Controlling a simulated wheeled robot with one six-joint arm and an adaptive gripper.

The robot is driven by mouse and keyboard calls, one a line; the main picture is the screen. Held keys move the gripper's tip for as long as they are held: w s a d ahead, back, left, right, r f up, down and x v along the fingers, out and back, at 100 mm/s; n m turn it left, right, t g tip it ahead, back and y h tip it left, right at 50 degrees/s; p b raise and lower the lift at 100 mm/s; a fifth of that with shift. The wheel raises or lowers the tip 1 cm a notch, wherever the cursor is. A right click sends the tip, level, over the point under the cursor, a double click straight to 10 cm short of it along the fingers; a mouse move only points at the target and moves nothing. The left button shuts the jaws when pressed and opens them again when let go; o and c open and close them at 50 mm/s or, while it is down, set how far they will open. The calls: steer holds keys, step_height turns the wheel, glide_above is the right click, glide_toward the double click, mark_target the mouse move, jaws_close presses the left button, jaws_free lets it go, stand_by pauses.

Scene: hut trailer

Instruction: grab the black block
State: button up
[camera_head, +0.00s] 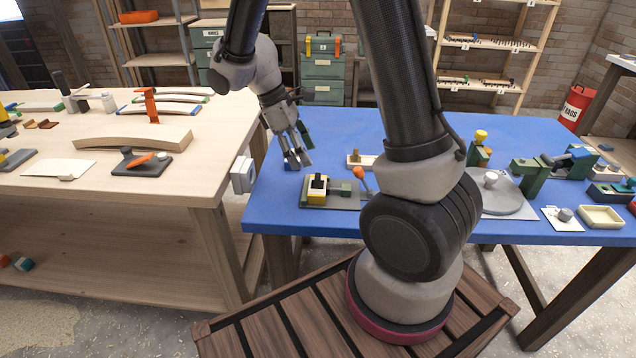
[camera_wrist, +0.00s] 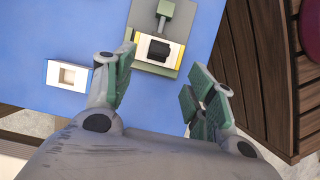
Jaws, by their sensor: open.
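The black block (camera_head: 318,182) sits in a yellow and white holder on a grey plate (camera_head: 345,198) near the front left of the blue table. A green handle (camera_head: 346,188) stands on the same plate, to the right. In the wrist view, the black block (camera_wrist: 159,50) lies beyond my fingertips, between their lines, with a pale frame around it. My gripper (camera_head: 298,160) is open and empty, above the table and behind and left of the block in the head view. My open fingers (camera_wrist: 160,80) also show in the wrist view, apart from the block.
A white square piece with a recess (camera_wrist: 73,75) lies on the blue table, left of my fingers in the wrist view. An orange-topped tool (camera_head: 361,178) stands close to the plate. A wooden workbench (camera_head: 215,160) adjoins on the left. Other fixtures fill the table's right side.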

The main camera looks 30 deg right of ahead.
mark_target(317, 175)
steer(key=x, duration=0.6)
steer(key=shift+s+d+f, duration=0.2)
steer(key=shift+d, duration=0.35)
steer(key=shift+s+d+f, duration=0.1)
steer(key=shift+d+f, duration=0.05)
steer(key=shift+f, duration=0.35)
steer(key=c, duration=1.1)
